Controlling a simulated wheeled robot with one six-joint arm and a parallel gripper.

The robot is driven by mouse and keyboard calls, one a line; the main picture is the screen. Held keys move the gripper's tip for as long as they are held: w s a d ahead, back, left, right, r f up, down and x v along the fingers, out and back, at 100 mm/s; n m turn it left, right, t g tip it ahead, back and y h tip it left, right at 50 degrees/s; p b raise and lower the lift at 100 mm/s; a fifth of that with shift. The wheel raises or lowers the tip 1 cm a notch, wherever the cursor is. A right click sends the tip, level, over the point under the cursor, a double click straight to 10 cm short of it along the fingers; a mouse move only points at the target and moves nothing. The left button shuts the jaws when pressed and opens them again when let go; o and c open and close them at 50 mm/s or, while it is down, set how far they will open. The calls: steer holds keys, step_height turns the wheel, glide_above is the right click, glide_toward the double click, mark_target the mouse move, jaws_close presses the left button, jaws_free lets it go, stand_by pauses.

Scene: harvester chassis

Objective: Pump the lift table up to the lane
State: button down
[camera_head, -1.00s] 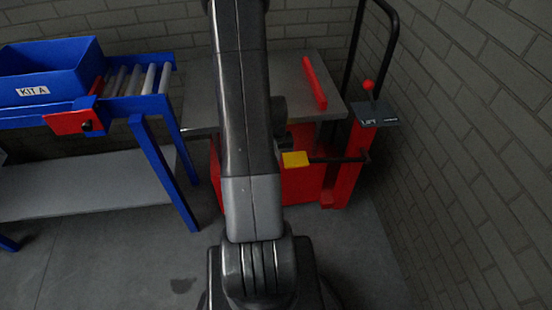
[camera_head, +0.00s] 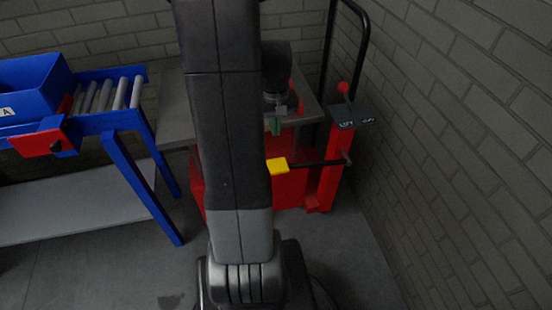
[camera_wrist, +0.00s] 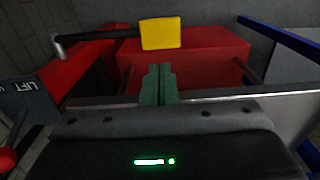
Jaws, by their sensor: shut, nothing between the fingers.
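The lift table has a grey top (camera_head: 176,108) and a red base (camera_head: 290,187). A yellow pedal (camera_head: 277,166) sits on the end of a black bar at its front; it also shows in the wrist view (camera_wrist: 160,33). My gripper (camera_head: 275,125) has green fingers and hangs over the front part of the table, above the pedal in the picture. In the wrist view its fingers (camera_wrist: 158,75) are together and empty, pointing towards the pedal and apart from it. My arm hides part of the table. The lane is a blue-framed roller conveyor (camera_head: 105,95) on the left.
A blue bin (camera_head: 35,90) stands on the rollers, with a red stop piece (camera_head: 38,142) at the lane's near side. A dark panel marked LIFT (camera_head: 350,117) with a red-knobbed lever (camera_head: 343,88) stands right of the table. A brick wall (camera_head: 450,150) closes the right side.

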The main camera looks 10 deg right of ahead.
mark_target(275, 166)
steer(key=shift+f, duration=0.1)
step_height(275, 166, down, 14)
steer(key=b, duration=0.3)
stand_by(0.3)
stand_by(0.4)
